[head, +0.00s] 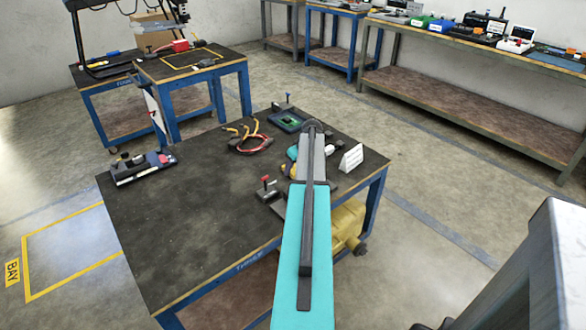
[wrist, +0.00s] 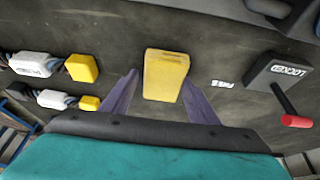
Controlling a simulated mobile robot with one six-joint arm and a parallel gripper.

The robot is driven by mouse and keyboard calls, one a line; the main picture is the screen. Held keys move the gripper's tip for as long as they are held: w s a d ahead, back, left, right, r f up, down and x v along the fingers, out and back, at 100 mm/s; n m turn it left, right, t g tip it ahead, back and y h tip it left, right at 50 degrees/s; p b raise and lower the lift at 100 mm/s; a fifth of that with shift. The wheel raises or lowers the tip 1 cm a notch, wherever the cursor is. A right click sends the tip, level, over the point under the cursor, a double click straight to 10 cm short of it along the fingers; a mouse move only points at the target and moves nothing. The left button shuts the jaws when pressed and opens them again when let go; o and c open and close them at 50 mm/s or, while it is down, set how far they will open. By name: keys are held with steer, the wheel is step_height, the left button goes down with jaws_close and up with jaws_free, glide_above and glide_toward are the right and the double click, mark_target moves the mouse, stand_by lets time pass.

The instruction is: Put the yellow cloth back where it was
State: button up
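The yellow cloth (wrist: 165,75) shows in the wrist view as a small folded yellow block above the middle of the frame. The two purple fingers of my gripper (wrist: 161,78) stand on either side of it. The right fingertip looks very close to its edge and the left one shows at most a thin gap, so I cannot tell whether they press on it. In the head view my arm hides the gripper and the cloth, over the right end of the dark-topped table (head: 185,220).
A lock device marked LOCKED with a red handle (wrist: 296,121) is right of the cloth. White connectors with yellow ends (wrist: 82,68) are at left. In the head view, a red-handled switch (head: 266,188), cables (head: 250,140) and a white card (head: 350,158) are nearby. The table's middle is clear.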

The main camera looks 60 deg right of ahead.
steer(key=shift+a+f, duration=0.55)
steer(key=shift+f, duration=0.05)
steer(key=shift+w+r, duration=0.1)
steer(key=shift+r, duration=0.05)
steer(key=shift+r+p, duration=0.3)
steer(key=shift+r, duration=0.15)
steer(key=d+v, duration=0.1)
steer(key=v, duration=1.1)
steer(key=shift+r+b, duration=0.2)
steer(key=shift+b, duration=0.1)
steer(key=shift+w+a, duration=0.1)
steer(key=shift+f, duration=0.1)
